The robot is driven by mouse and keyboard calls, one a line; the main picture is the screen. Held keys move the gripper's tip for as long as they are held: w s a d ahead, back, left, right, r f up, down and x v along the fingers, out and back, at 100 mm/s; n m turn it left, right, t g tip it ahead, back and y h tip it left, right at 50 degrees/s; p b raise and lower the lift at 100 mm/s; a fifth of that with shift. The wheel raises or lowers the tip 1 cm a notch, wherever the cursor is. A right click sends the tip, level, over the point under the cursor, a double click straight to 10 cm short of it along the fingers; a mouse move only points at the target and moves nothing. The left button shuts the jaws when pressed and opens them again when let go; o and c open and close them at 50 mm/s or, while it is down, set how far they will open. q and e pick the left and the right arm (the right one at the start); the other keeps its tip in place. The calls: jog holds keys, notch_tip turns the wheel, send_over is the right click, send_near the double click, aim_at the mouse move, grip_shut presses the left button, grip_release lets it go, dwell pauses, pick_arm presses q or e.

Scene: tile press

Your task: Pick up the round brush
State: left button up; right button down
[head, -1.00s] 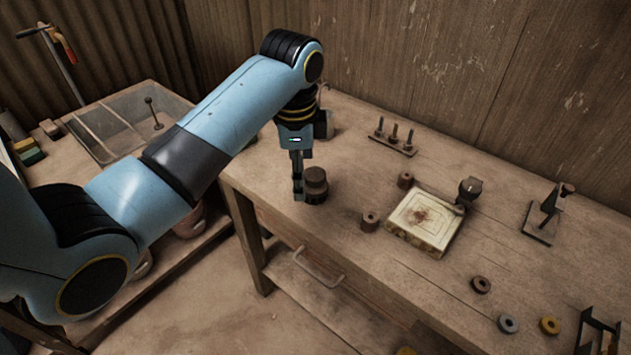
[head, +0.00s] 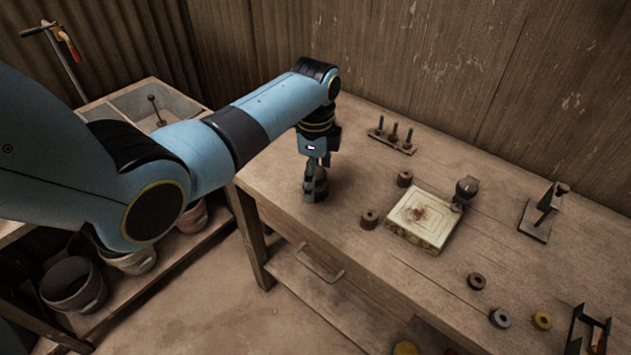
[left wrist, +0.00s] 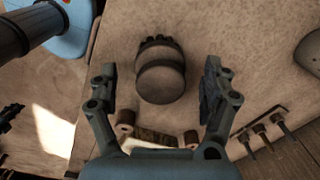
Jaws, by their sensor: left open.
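The round brush (head: 322,178) is a squat, dark brown, round piece on the left part of the workbench, partly hidden behind my gripper in the head view. In the left wrist view the round brush (left wrist: 161,82) shows from above, with dark tufts at its far edge. My left gripper (head: 314,186) points down at the brush. In the left wrist view the open fingers of my left gripper (left wrist: 160,80) stand on either side of the brush, with a visible gap on both sides. My right gripper is not in view.
A pale square tile block (head: 410,222) lies mid-bench, with small brown rings (head: 369,219) near it. A rack of pegs (head: 393,140) stands behind, and a dark stand (head: 541,212) is to the right. The bench's front edge is close to the brush.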

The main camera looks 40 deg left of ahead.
aim_at(317, 173)
pick_arm(q)
jog(key=shift+f, duration=0.6)
jog(key=shift+c, duration=0.2)
jog(key=c, duration=1.2)
jog(key=shift+c, duration=0.2)
jog(key=shift+r, duration=0.15)
jog(key=r, duration=0.4)
jog(key=shift+d, duration=0.2)
jog(key=s+d+r+b, duration=0.1)
jog(key=s+d+r, duration=0.2)
jog(key=d+r, duration=0.3)
jog(key=d, duration=0.4)
jog(key=shift+s+d+r, duration=0.35)
jog(key=shift+s+r, duration=0.05)
